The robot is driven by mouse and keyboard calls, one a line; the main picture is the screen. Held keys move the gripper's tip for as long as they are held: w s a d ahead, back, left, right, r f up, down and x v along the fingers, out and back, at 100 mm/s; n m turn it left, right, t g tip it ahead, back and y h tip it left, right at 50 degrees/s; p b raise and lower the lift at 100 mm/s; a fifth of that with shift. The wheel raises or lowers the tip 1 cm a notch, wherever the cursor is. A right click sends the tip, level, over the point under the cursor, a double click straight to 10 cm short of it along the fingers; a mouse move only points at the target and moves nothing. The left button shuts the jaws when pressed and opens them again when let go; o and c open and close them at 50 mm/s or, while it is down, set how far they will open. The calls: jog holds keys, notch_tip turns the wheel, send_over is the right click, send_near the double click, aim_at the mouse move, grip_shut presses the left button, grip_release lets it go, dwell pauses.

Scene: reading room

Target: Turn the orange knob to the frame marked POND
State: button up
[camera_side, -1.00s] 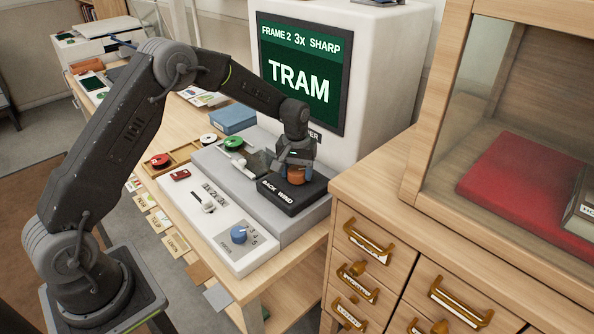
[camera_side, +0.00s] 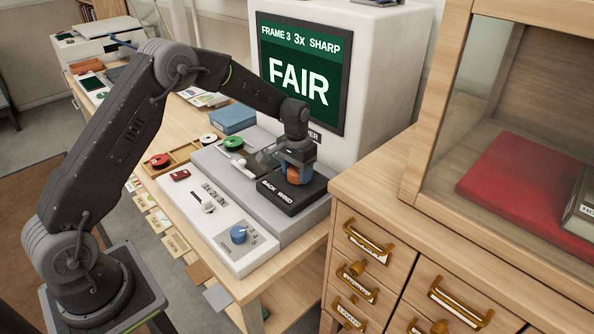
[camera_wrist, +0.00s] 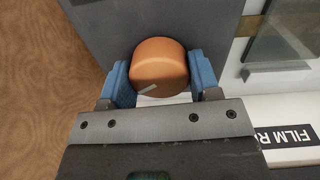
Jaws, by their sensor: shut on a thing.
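The orange knob (camera_side: 294,176) sits on the dark block marked BACK and WIND (camera_side: 283,200) at the right end of the grey reader. My gripper (camera_side: 298,170) is over the knob from above and shut on it. In the wrist view the knob (camera_wrist: 159,66) lies between the two blue finger pads of my gripper (camera_wrist: 160,76), and a pale mark shows on its top. The screen (camera_side: 302,78) reads FRAME 3, 3x, SHARP and shows the word FAIR in white on green.
A blue knob (camera_side: 239,234) and a small slider (camera_side: 209,206) are on the white panel in front. A green reel (camera_side: 234,143) and a red reel (camera_side: 160,160) lie to the left. A wooden drawer cabinet (camera_side: 400,240) stands close on the right.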

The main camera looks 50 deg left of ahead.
aim_at(296, 169)
jog(key=o, duration=0.9)
notch_tip(296, 169, up, 14)
jog(key=shift+a+f, duration=0.1)
jog(key=shift+a, duration=0.05)
jog(key=shift+s, duration=0.1)
dwell(0.3)
